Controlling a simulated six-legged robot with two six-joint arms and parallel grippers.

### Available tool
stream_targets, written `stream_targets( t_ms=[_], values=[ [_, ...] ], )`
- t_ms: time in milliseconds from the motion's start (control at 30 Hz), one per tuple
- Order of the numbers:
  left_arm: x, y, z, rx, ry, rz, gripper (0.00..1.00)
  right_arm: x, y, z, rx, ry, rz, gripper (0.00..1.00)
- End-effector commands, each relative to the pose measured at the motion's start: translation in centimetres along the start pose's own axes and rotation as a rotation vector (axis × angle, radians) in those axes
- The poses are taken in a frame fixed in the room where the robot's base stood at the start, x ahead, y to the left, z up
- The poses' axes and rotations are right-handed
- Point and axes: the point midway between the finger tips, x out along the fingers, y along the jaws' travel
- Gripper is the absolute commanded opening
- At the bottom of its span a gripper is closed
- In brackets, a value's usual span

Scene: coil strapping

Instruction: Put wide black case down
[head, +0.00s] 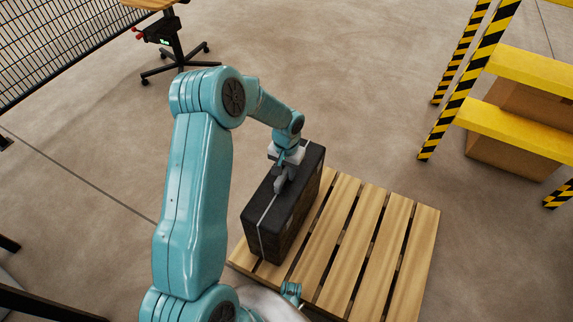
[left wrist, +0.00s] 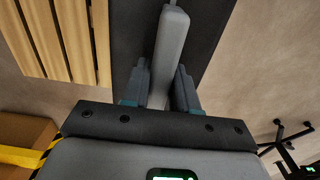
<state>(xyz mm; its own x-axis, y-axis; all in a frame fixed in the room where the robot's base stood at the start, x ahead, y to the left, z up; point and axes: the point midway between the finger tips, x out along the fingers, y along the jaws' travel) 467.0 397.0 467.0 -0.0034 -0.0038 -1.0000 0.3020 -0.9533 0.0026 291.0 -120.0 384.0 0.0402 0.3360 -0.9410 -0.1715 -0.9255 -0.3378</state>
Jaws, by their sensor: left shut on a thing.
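The wide black case (head: 290,210) stands upright at the left side of the wooden pallet (head: 392,250), with a pale strap around it. My left gripper (head: 281,180) is above the case and shut on its grey handle. In the left wrist view the handle (left wrist: 170,45) runs between the two fingers of the gripper (left wrist: 160,88), and the dark case top (left wrist: 208,35) lies behind. The case's underside is hidden, so I cannot tell whether it touches the slats. My right gripper is not seen.
The pallet's slats to the right of the case are bare. A yellow rack (head: 520,65) with striped posts and cardboard boxes (head: 512,155) stands at the right. A wheeled stand (head: 176,50) is at the back left, by a mesh fence (head: 45,45). Open floor lies between.

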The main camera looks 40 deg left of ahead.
Motion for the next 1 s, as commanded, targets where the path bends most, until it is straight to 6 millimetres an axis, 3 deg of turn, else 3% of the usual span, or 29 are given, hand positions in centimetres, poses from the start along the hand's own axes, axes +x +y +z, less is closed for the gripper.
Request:
stream_targets(
  t_ms=[333,367,400,433,767,867,1000],
  values=[
    [0.1,-0.1,-0.2,-0.001,0.009,-0.001,0.0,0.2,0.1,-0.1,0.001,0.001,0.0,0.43],
    [0.2,0.0,-0.1,0.0,0.003,0.0,0.34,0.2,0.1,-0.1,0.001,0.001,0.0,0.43],
    [0.2,0.0,-0.1,0.0,0.003,0.0,0.48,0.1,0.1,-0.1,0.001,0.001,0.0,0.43],
    [0.2,0.0,-0.1,0.0,0.003,0.0,0.54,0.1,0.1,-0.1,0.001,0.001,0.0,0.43],
    [-0.3,0.0,-0.1,0.0,0.003,0.0,0.54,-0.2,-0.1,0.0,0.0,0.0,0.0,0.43],
    [-1.6,-0.1,-0.1,-0.001,0.005,-0.001,0.54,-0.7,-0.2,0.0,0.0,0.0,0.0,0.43],
    [-4.9,-0.1,-0.2,-0.001,0.007,-0.001,0.54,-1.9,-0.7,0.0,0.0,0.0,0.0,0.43]
  ],
)
